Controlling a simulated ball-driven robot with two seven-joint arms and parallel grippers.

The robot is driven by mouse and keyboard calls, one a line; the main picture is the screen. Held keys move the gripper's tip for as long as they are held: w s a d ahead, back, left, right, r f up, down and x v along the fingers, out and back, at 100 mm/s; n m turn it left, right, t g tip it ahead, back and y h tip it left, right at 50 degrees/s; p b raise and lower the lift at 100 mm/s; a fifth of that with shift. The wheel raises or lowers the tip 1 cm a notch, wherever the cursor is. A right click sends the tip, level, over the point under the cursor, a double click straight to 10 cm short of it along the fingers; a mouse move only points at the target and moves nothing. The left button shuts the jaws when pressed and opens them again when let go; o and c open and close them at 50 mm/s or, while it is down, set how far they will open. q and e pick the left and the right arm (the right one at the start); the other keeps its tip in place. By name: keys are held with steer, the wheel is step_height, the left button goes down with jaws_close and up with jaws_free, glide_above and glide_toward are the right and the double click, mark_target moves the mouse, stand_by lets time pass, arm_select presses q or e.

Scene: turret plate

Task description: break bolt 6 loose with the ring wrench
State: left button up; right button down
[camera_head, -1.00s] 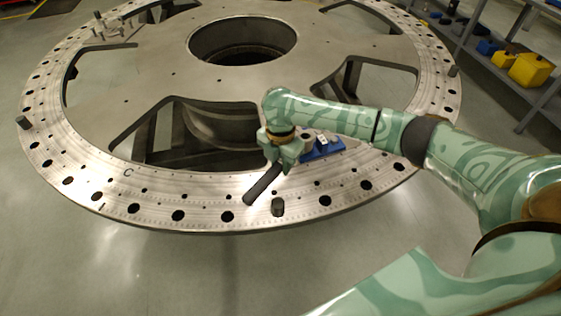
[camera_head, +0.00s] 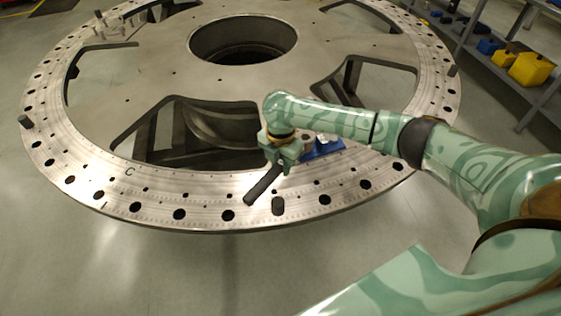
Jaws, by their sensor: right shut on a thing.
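My right gripper (camera_head: 283,163) is over the near rim of the turret plate (camera_head: 215,187). It is shut on a dark bar-like tool, which looks like the ring wrench (camera_head: 263,187). The tool slants down and left from the jaws, and its upper part is hidden by the gripper. I cannot see a ring around this bolt, and no bolt number is readable. My left gripper is not in view.
A blue tray (camera_head: 324,151) with small items lies on the plate right of the gripper. Large openings cut the plate. A shelf with a yellow bin (camera_head: 530,70) stands at right.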

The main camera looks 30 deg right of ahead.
steer(key=shift+f, duration=0.3)
stand_by(0.8)
steer(key=shift+s+d+p, duration=0.15)
steer(key=shift+s+p, duration=0.05)
steer(key=shift+p, duration=0.25)
steer(key=shift+s+d+n, duration=0.1)
steer(key=shift+s+n, duration=0.15)
steer(key=shift+n, duration=0.25)
steer(key=shift+s+d+p, duration=0.1)
steer(key=shift+s+p, duration=0.05)
steer(key=shift+p, duration=0.2)
steer(key=shift+s+d+n, duration=0.1)
steer(key=shift+n, duration=0.3)
